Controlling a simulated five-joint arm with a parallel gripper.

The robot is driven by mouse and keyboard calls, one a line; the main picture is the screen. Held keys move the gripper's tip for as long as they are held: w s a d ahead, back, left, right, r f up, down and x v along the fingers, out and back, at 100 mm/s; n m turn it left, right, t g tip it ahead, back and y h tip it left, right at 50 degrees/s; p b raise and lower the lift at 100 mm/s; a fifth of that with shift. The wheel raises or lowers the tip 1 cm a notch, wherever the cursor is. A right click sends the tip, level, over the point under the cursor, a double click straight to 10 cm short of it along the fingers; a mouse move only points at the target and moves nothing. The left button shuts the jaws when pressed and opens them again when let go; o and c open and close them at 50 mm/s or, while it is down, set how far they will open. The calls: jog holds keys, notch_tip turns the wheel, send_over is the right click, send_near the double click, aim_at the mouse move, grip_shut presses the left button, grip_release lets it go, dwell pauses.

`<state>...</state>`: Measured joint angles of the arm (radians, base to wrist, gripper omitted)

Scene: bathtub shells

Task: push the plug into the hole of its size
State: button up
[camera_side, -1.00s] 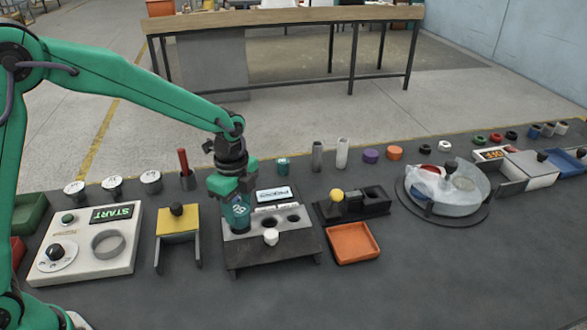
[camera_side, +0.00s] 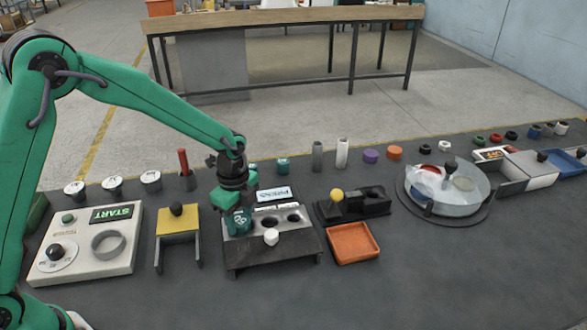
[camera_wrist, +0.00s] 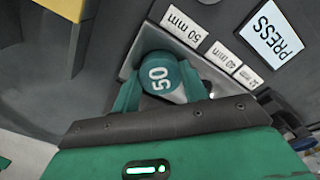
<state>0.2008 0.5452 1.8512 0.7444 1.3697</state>
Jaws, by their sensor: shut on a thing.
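The plug (camera_side: 239,223) is a teal cylinder marked 50, upright at the left end of the grey hole block (camera_side: 277,255). My gripper (camera_side: 235,208) is above the block with its jaws shut around the plug. In the wrist view the plug (camera_wrist: 162,76) is between the jaws, next to the 50 mm label (camera_wrist: 185,26). The plug and jaws hide the left hole, so I cannot tell how deep the plug sits. Two smaller dark holes show to its right. A white knob (camera_side: 271,237) is at the block's front.
A PRESS sign (camera_side: 272,194) stands behind the block. A yellow-topped stand (camera_side: 178,222) is close on the left, and an orange tray (camera_side: 352,243) and a black fixture with a yellow ball (camera_side: 337,196) are on the right. Another teal piece (camera_side: 282,165) stands behind.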

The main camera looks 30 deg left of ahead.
aim_at(239, 220)
jog(key=shift+f, duration=0.1)
jog(key=o, duration=1.1)
notch_tip(239, 220, up, 12)
jog(key=shift+r, duration=0.15)
dwell(0.6)
